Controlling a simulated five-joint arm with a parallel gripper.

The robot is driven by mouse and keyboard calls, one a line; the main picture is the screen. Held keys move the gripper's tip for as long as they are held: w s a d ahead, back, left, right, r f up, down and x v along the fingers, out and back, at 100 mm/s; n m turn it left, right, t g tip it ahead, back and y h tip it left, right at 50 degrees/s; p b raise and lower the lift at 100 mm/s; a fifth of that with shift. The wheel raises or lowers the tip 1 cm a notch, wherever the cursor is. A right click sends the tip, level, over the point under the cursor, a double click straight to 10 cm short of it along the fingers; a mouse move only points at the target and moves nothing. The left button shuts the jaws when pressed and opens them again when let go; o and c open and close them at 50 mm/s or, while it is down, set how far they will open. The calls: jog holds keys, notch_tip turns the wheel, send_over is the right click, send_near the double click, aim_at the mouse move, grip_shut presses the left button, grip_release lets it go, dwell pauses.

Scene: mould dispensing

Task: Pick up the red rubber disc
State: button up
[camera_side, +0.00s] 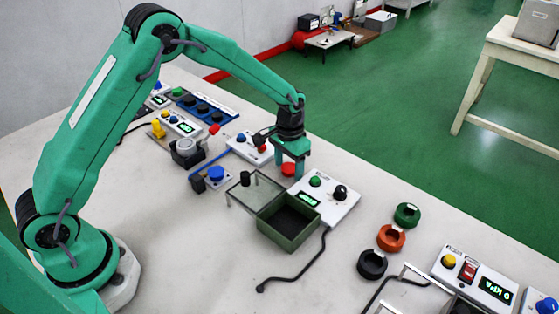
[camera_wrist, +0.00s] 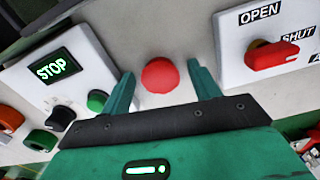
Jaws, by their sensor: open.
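The red rubber disc (camera_side: 289,169) lies on the pale table under my gripper (camera_side: 289,165) in the side view. In the wrist view the red disc (camera_wrist: 160,75) shows as a round red shape between the two green fingertips. My gripper (camera_wrist: 163,85) is open, with a finger on either side of the disc and a visible gap to each. I cannot tell the exact height of the fingertips above the table.
A white panel with a STOP display (camera_wrist: 60,70) stands close on one side, a panel with a red OPEN/SHUT lever (camera_wrist: 278,56) on the other. Green (camera_side: 407,214), orange (camera_side: 391,237) and black (camera_side: 372,264) rings lie right.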

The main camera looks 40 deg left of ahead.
aim_at(289, 168)
jog(key=shift+c, duration=0.2)
jog(key=c, duration=1)
jog(key=shift+r, duration=0.1)
jog(key=shift+r, duration=0.85)
notch_tip(289, 168, up, 2)
jog(key=shift+r, duration=0.25)
jog(key=s+d+r, duration=0.6)
jog(key=s+d, duration=0.1)
jog(key=d, duration=0.2)
jog(key=shift+s+r, duration=0.2)
jog(key=shift+r, duration=0.1)
